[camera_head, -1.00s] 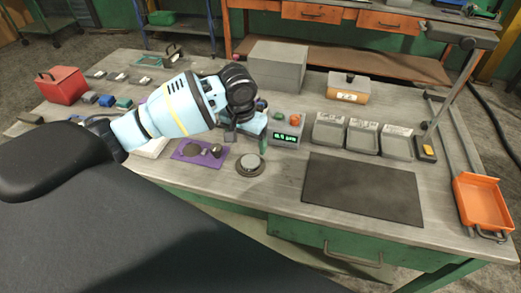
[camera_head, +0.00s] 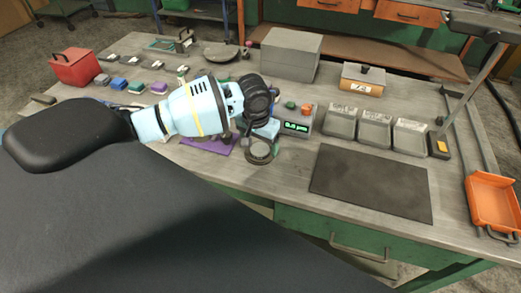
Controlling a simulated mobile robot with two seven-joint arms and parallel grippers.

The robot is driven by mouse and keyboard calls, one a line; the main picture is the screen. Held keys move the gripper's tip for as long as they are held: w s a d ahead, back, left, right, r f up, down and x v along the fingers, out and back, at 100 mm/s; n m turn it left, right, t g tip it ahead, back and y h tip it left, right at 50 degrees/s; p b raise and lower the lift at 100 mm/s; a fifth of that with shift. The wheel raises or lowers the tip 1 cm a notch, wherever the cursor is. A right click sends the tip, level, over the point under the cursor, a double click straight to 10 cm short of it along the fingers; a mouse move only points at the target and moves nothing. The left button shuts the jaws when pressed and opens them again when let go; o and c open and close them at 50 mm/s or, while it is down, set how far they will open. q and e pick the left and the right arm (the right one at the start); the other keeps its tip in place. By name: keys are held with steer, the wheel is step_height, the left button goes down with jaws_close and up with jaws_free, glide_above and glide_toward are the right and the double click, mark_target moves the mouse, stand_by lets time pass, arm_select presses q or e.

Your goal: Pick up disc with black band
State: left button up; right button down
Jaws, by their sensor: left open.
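My left arm comes in from the left, and its gripper (camera_head: 261,138) is open, low over the bench at a small round dark-rimmed stand (camera_head: 260,152). The gripper partly covers the stand, and I cannot tell whether it touches it. The stand has a greyish centre; whether a disc lies on it is unclear. A purple mat (camera_head: 218,148) lies just left of the stand, mostly hidden by my arm. I cannot make out a disc with a black band for certain. My right gripper is not in view.
A grey gauge box (camera_head: 298,127) with a green display stands right of the gripper. Three grey trays (camera_head: 375,130), a dark mat (camera_head: 371,182) and an orange bin (camera_head: 492,201) are farther right. A grey block (camera_head: 291,54) and a round grey plate (camera_head: 220,53) stand behind.

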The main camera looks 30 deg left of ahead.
arm_select(q)
steer(key=shift+w+f, duration=0.1)
steer(key=shift+f, duration=0.55)
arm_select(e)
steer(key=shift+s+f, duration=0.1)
arm_select(q)
steer(key=shift+c, duration=0.5)
steer(key=c, duration=1.3)
steer(key=shift+c, duration=0.2)
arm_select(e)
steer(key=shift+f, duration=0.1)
arm_select(q)
steer(key=shift+r, duration=0.15)
steer(key=shift+r, duration=0.65)
step_height(320, 180, up, 2)
steer(key=shift+r, duration=0.2)
steer(key=s+d+r, duration=0.1)
steer(key=s+d, duration=1)
steer(key=shift+s+p, duration=0.3)
steer(key=shift+p, duration=0.15)
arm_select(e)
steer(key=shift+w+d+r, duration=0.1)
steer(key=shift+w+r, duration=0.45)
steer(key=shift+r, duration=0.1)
